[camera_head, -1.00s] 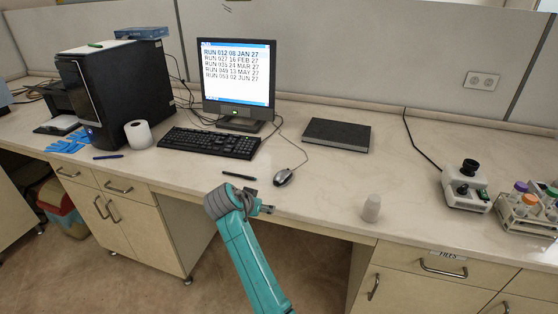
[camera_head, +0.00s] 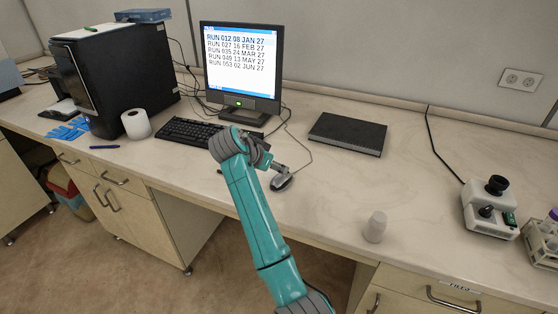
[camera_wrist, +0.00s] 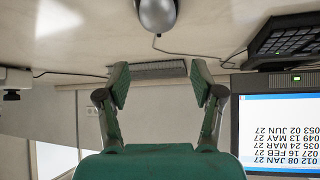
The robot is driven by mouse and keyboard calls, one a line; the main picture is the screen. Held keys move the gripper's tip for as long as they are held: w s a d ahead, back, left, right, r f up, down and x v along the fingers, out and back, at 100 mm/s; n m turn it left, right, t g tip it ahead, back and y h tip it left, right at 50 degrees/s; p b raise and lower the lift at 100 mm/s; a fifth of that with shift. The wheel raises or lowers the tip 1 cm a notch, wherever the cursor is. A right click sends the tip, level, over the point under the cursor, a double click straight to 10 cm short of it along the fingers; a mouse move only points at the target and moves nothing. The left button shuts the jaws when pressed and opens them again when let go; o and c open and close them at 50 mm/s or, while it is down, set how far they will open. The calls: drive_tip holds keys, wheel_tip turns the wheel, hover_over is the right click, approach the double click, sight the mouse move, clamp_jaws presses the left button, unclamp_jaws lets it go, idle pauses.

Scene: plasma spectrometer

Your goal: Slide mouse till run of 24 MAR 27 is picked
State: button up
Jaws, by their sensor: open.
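The grey mouse (camera_head: 281,183) lies on the bench in front of the monitor, its cable running back. My gripper (camera_head: 277,166) is just above and beside it in the head view, partly overlapping it; contact cannot be told there. In the wrist view, which is upside down, the open gripper (camera_wrist: 160,83) has nothing between its fingers, and the mouse (camera_wrist: 156,14) is beyond the fingertips, apart from them. The monitor (camera_head: 241,60) lists several runs. The top row, RUN 012 08 JAN 27, looks tinted light blue; RUN 035 24 MAR 27 is the third row.
The keyboard (camera_head: 188,131) is left of the mouse, partly behind my arm. The bench between mouse and bottle is clear.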

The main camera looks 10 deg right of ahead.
sight(282, 179)
drive_tip(key=shift+d, duration=0.1)
drive_tip(key=shift+w+d+f, duration=0.15)
drive_tip(key=shift+d+f, duration=0.1)
drive_tip(key=shift+f, duration=0.05)
drive_tip(key=x, duration=1)
drive_tip(key=shift+a, duration=0.1)
